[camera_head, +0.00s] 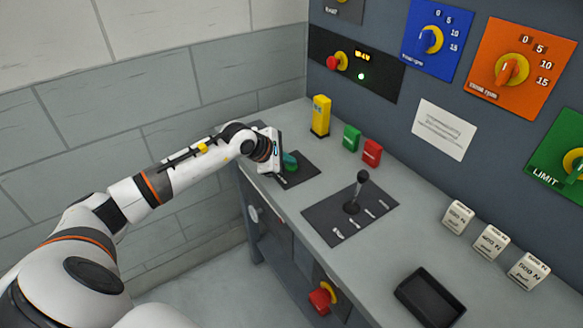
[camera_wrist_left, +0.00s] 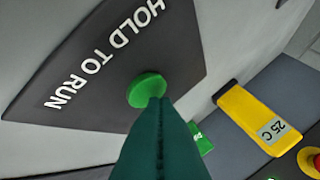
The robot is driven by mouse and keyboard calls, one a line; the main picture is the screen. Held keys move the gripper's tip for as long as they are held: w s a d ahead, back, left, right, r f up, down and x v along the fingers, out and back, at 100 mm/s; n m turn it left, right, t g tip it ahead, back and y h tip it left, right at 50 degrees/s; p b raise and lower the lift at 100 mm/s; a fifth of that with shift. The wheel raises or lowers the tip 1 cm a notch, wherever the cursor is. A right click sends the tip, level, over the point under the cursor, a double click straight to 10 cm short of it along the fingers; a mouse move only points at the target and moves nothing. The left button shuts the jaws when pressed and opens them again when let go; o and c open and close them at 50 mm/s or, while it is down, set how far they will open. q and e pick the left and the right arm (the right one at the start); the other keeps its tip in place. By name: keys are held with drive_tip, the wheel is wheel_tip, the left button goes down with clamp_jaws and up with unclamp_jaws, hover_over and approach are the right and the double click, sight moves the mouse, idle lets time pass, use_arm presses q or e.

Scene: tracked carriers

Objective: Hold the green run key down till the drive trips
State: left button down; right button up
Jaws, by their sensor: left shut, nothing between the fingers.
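The green run key (camera_wrist_left: 147,88) is a round button on a dark plate lettered HOLD TO RUN (camera_wrist_left: 105,45) in the left wrist view. In the head view the plate (camera_head: 303,174) lies at the far left of the bench top, partly covered by my left gripper (camera_head: 288,164). The teal fingers (camera_wrist_left: 158,110) are shut with nothing between them, and their tips overlap the key's near edge. I cannot tell how far the key is pressed. On the dark wall panel, a green lamp (camera_head: 361,76) is lit below a small amber display (camera_head: 362,56). My right gripper is out of view.
A yellow block (camera_head: 320,115), a green block (camera_head: 351,138) and a red block (camera_head: 372,152) stand behind the plate. A lever (camera_head: 359,192) rises from another dark plate. White weights (camera_head: 457,217) and a black tray (camera_head: 430,297) are at right. Grey wall is at left.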

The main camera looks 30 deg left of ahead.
sight(288, 168)
use_arm(q)
drive_tip(key=shift+f+b, duration=0.5)
drive_tip(key=shift+b, duration=0.1)
idle(0.6)
idle(3.3)
drive_tip(key=shift+r+p, duration=0.45)
drive_tip(key=shift+r, duration=0.5)
drive_tip(key=shift+r, duration=0.1)
drive_tip(key=shift+r+p, duration=1.25)
drive_tip(key=shift+r, duration=1.15)
